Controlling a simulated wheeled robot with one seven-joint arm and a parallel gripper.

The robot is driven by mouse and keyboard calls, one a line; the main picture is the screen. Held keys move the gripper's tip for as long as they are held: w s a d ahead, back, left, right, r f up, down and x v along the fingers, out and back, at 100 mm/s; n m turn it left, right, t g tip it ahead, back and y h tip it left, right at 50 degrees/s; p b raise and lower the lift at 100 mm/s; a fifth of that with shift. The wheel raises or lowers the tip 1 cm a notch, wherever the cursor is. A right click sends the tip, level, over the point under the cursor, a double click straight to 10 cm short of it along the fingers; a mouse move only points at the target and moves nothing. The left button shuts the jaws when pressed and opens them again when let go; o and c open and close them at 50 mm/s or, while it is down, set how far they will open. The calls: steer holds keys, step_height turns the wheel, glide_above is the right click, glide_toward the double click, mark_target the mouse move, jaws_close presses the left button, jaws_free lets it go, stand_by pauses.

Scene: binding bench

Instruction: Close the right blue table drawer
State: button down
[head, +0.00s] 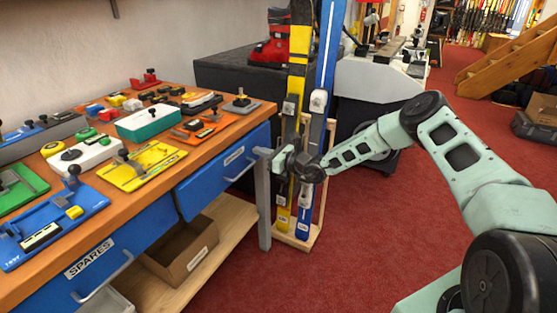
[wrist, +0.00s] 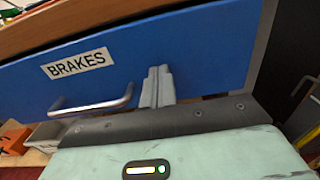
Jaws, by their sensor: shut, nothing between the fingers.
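The right blue drawer (head: 222,172) is under the front edge of the wooden bench top, at the bench's right end. It has a white label reading BRAKES in the wrist view (wrist: 78,64) and a grey bar handle (wrist: 95,106). Its front sits close under the bench edge; I cannot tell whether a small gap is left. My gripper (head: 264,153) is at the right part of the drawer front. In the wrist view its fingers (wrist: 158,88) are shut and empty, pointing at the blue front right of the handle. They are at or against it; contact is unclear.
The left blue drawer (head: 128,247), labelled SPARES, is beside it. Jigs and tools cover the bench top (head: 222,131). A cardboard box (head: 182,249) sits on the lower shelf. Skis (head: 326,75) stand in a rack just behind my gripper. Red carpet (head: 350,235) in front is clear.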

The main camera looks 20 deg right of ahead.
mark_target(252, 147)
steer(key=x, duration=0.3)
steer(key=shift+w+a+r+b, duration=0.15)
steer(key=shift+b, duration=0.15)
steer(key=shift+r, duration=0.15)
